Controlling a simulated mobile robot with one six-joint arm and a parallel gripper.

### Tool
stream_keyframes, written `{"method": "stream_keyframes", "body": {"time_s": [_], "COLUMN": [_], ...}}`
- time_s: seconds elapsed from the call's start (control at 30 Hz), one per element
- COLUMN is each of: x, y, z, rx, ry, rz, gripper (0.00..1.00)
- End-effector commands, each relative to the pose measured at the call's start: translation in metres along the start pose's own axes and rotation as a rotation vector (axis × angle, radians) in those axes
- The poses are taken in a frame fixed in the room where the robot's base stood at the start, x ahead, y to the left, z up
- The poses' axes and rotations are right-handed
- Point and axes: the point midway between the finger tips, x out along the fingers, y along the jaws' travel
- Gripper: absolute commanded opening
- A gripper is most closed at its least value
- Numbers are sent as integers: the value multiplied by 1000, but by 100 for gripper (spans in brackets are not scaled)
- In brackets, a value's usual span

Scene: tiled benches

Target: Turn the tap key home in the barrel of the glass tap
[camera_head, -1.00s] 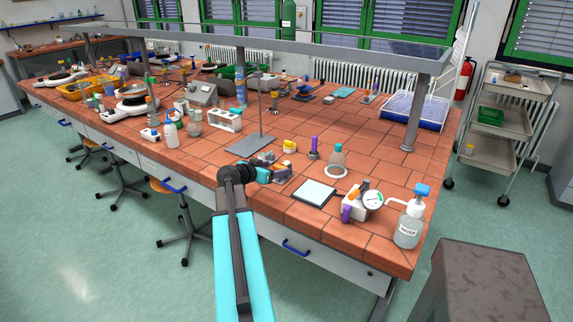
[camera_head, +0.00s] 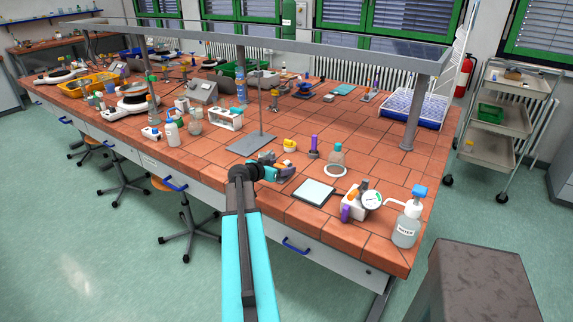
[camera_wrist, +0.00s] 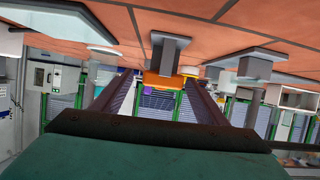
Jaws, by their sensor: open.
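My gripper (camera_head: 272,171) is over the near edge of the tiled bench, partly hidden by my arm in the head view. In the wrist view its two fingers (camera_wrist: 160,82) are apart, with nothing held between them. A grey block-like stand (camera_wrist: 168,48) and an orange piece (camera_wrist: 160,80) show beyond the fingers, with a small purple spot beside the orange piece. In the head view small grey parts (camera_head: 266,157) lie close by my gripper. I cannot tell for sure which parts are the glass tap and its key.
A retort stand base (camera_head: 250,144) stands behind my gripper.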

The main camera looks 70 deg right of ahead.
Motion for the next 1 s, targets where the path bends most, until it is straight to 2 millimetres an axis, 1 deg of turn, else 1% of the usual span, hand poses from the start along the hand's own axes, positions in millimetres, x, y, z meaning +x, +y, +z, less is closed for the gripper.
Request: {"method": "stream_keyframes", "body": {"time_s": [0.07, 0.1, 0.17, 0.3, 0.33, 0.37, 0.73, 1.0], "x": [0, 0, 0, 0, 0, 0, 0, -4], "y": [0, 0, 0, 0, 0, 0, 1, 1], "z": [0, 0, 0, 0, 0, 0, -1, -12], "rx": [0, 0, 0, 0, 0, 0, 1, 1], "ry": [0, 0, 0, 0, 0, 0, 0, 1], "rz": [0, 0, 0, 1, 1, 1, 2, 2], "gripper": [67, 66, 55, 32, 27, 24, 23, 23]}}
